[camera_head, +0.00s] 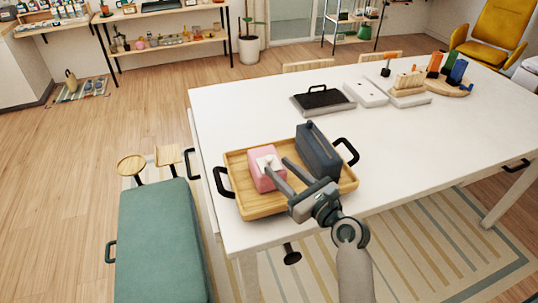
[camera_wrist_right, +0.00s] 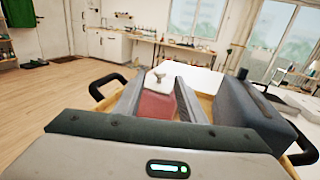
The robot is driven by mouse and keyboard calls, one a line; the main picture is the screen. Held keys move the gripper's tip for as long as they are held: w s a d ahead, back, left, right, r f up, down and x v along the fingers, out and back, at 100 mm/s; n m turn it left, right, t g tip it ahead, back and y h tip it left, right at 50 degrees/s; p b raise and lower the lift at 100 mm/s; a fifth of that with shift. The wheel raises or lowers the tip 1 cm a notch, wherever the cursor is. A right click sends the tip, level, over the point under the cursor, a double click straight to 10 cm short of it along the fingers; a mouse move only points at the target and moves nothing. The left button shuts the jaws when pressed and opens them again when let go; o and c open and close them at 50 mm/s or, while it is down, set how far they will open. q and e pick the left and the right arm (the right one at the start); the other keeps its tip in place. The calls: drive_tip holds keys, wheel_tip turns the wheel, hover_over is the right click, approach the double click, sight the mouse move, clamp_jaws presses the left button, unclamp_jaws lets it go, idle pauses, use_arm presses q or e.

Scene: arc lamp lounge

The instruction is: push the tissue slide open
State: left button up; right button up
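A pink tissue box (camera_head: 264,180) with a white piece on its top (camera_head: 265,161) stands in the left part of a wooden tray (camera_head: 247,206) near the table's front left corner. My right gripper (camera_head: 277,164) reaches over the tray with its two fingers apart. In the head view, one fingertip overlaps the box's top right side; I cannot tell if it touches. In the right wrist view, the pink box (camera_wrist_right: 157,104) shows between the spread fingers, with the white piece (camera_wrist_right: 157,77) near their tips. My left gripper is not in view.
A dark grey upright box (camera_head: 318,152) stands in the tray's right part, close to my right gripper. The tray has black handles (camera_head: 222,182). A black-handled flat case (camera_head: 322,99) and several blocks lie farther back. The white table (camera_head: 420,140) is clear to the right.

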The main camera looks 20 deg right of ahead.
sight(272, 161)
drive_tip(key=shift+p+x, duration=0.5)
drive_tip(key=shift+x, duration=2.4)
